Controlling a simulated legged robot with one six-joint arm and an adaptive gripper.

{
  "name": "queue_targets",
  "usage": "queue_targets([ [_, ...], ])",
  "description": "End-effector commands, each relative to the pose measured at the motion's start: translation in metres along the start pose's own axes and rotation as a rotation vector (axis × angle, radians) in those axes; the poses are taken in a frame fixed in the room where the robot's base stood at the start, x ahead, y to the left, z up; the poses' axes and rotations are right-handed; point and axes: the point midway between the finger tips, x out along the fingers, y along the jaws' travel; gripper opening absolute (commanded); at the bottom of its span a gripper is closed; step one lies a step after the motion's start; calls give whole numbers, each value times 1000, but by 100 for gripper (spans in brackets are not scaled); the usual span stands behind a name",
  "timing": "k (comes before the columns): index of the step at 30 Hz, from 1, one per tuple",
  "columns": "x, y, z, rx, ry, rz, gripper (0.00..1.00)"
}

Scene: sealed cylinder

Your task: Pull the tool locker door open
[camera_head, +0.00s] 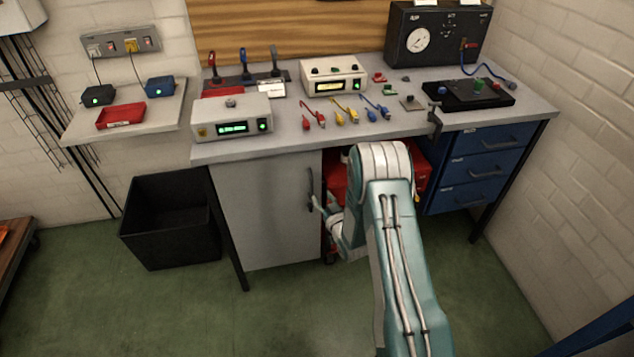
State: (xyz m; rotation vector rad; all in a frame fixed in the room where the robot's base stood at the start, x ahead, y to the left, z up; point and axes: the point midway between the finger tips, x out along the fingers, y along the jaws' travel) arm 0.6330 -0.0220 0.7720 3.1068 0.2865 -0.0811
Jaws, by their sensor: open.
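The tool locker door (264,210) is the flat grey panel under the left part of the workbench. It looks closed. Its dark vertical handle (311,188) is near the door's right edge. My gripper (315,204) is at the lower part of the handle, at the end of my teal and white arm. The gripper is open. Its fingertips are small in the picture, and I cannot tell whether they touch the handle or sit around it. My arm hides part of the space right of the door.
The workbench top (290,137) carries meters, clips and a black panel. A red cabinet (335,178) stands behind my arm. Blue drawers (484,165) are at the right. A black bin (170,220) stands left of the locker. Green floor before the door is clear.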

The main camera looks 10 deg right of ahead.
Motion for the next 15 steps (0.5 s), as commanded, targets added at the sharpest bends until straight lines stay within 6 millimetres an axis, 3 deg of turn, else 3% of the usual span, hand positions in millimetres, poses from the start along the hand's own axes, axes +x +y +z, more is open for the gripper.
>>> queue_targets([
  [3,-7,-3,20,14,36,-9,52],
  [8,-6,-4,24,18,56,-14,52],
  [15,30,-5,22,16,56,-15,52],
])
